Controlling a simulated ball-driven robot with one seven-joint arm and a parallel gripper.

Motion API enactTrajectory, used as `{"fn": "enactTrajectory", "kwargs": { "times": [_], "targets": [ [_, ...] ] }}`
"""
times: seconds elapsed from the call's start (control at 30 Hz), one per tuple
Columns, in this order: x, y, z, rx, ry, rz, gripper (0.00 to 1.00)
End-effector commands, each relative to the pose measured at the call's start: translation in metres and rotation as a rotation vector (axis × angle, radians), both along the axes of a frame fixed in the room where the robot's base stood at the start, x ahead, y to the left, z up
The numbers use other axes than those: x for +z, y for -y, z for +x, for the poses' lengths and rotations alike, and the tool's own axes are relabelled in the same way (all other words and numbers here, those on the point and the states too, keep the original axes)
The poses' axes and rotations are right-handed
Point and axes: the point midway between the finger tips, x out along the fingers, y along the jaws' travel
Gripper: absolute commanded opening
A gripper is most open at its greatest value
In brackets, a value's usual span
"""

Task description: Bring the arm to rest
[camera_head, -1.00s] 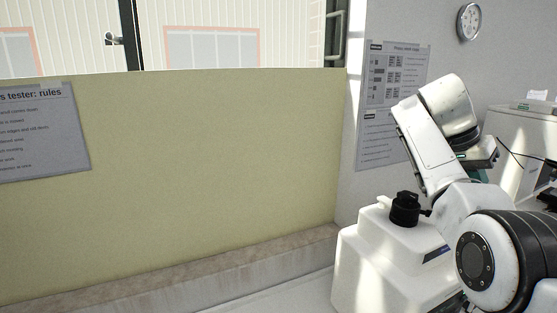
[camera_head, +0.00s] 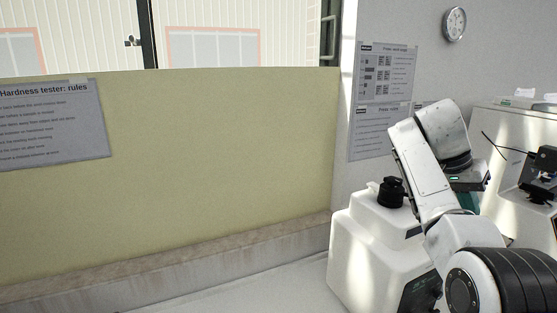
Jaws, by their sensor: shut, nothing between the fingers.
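My white arm with black joint bands is at the right of the head view, folded, with its upper links bent over. My gripper (camera_head: 467,198) hangs at the end of the wrist, below a grey flat part with a small green light.
A white machine body (camera_head: 362,240) with a black knob (camera_head: 391,192) on top stands close left of my arm. A black device (camera_head: 543,170) is at the right edge. A yellow-green panel (camera_head: 200,170) with a rules sign (camera_head: 50,128) fills the left.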

Motion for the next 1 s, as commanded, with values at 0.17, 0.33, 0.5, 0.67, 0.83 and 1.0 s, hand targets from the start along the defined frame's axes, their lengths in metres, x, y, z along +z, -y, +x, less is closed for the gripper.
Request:
{"fn": "enactTrajectory", "kwargs": {
  "times": [0.17,0.33,0.5,0.67,0.83,1.0],
  "targets": [
    [-0.046,-0.007,-0.003,0.043,-0.012,0.028,0.0],
    [-0.102,-0.016,-0.011,0.103,-0.024,0.064,0.0],
    [-0.184,-0.032,-0.035,0.194,-0.039,0.118,0.0],
    [-0.254,-0.049,-0.07,0.288,-0.048,0.169,0.0],
    [-0.319,-0.068,-0.118,0.387,-0.058,0.224,0.0],
    [-0.371,-0.088,-0.175,0.486,-0.063,0.275,0.0]
  ]
}}
